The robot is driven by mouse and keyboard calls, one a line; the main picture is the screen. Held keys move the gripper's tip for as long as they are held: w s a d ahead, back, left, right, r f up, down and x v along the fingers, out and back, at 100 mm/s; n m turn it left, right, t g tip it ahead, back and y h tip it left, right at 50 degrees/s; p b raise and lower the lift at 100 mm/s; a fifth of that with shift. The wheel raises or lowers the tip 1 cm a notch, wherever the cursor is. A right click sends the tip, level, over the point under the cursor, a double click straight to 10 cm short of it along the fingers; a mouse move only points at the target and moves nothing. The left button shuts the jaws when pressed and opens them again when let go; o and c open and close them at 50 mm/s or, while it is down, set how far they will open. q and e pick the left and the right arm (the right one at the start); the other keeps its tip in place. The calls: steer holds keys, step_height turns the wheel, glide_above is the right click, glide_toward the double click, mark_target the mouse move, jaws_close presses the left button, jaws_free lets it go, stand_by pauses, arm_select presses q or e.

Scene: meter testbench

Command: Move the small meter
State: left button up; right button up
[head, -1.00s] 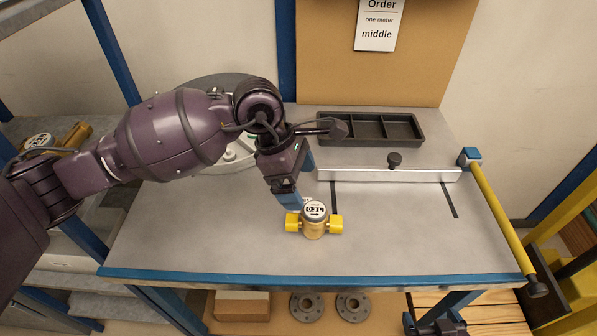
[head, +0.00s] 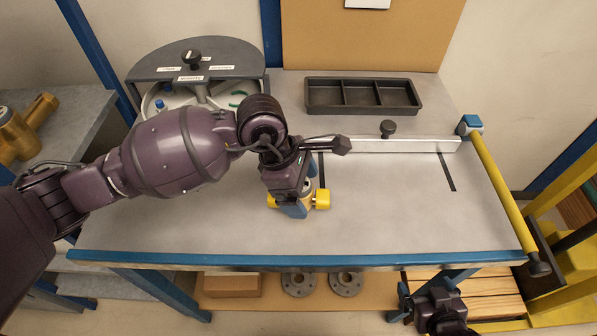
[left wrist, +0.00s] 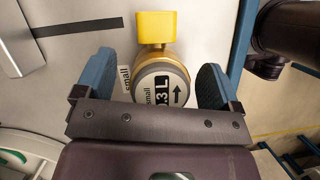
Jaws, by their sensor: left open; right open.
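The small meter (head: 322,198) is brass with yellow end caps and stands on the bench top, partly hidden behind my left gripper in the head view. In the left wrist view the meter (left wrist: 160,85) shows a round dial reading "small" and "0.3 L" with an arrow. My left gripper (head: 296,208) is open, with its blue fingers (left wrist: 155,78) on either side of the dial and gaps visible between. My right gripper (head: 438,312) is low at the front right, below the bench edge, away from the meter.
A black tray (head: 362,110) with three compartments sits at the back. A metal rail (head: 400,145) with a black knob lies before it. A yellow bar (head: 503,200) runs along the right side. A round grey-topped station (head: 150,72) stands back left. The bench front is clear.

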arm_select(q)
steer(key=shift+d+f, duration=0.1)
steer(key=shift+f, duration=0.2)
steer(key=shift+s, duration=0.1)
steer(key=c, duration=1.3)
